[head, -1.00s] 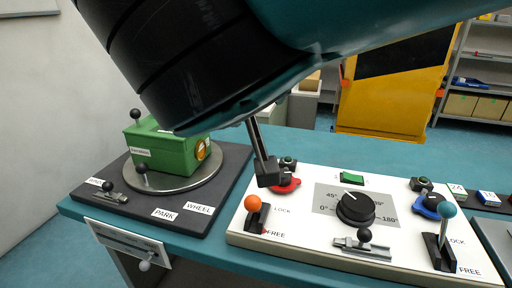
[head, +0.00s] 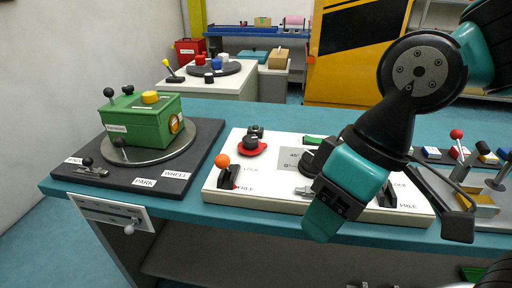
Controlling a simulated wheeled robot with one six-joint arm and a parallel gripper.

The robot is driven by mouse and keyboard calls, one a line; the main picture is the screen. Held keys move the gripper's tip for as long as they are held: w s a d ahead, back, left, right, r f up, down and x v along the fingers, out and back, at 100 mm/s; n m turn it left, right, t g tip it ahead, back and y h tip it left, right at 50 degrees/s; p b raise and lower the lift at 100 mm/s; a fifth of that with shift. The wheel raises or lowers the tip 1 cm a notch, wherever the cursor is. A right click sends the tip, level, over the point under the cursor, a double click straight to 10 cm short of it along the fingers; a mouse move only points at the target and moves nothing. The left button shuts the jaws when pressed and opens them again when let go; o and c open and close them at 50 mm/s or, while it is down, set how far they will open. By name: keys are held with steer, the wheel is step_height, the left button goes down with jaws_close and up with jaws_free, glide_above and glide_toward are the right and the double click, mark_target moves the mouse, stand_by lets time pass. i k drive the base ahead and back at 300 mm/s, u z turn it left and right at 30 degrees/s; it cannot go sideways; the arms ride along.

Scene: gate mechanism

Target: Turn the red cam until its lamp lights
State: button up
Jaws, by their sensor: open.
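The red cam (head: 252,147) lies on the back left of the white panel (head: 272,182), with a black knob on top. A small dark lamp (head: 256,131) sits just behind it and looks unlit. An orange-balled lever (head: 224,167) stands in front of the cam, near its LOCK and FREE labels. My gripper (head: 458,226) is at the right, well apart from the red cam, beyond the panel's right side. One dark fingertip shows; the other finger is not clearly seen. The gripper is open and empty.
A green box (head: 142,124) stands on a round plate at the left. Red- and yellow-topped parts crowd the bench at the right. Room above the red cam is clear.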

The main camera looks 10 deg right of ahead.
mark_target(251, 145)
steer(key=k, duration=1)
steer(key=u, duration=0.45)
steer(key=i, duration=1.65)
steer(key=z, duration=0.6)
